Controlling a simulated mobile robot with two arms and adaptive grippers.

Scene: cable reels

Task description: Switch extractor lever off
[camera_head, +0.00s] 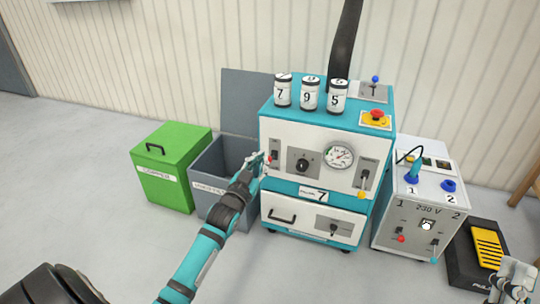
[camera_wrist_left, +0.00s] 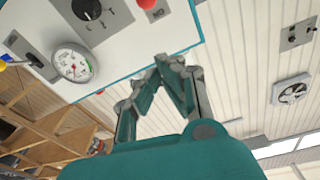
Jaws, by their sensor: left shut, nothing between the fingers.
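My left gripper (camera_head: 260,160) reaches to the left side of the teal and white machine's front (camera_head: 330,145). It is shut and empty, with its fingertips close to a red-knobbed lever (camera_head: 270,158); contact is unclear. In the left wrist view the shut fingers (camera_wrist_left: 170,62) show beside the panel's edge, and the red knob (camera_wrist_left: 147,3) is at the top. Another front lever has a yellow knob (camera_head: 362,194), and a blue-knobbed one (camera_head: 375,79) stands on top. I cannot read which is the extractor lever. My right gripper (camera_head: 514,278) is partly visible at the lower right corner.
A green box (camera_head: 172,170) and an open grey bin (camera_head: 210,170) stand left of the machine. A 230 V unit (camera_head: 420,215) and a yellow pedal (camera_head: 487,247) are at right. Three numbered cans (camera_head: 310,95) stand on top. A wall fan (camera_wrist_left: 291,92) shows in the wrist view.

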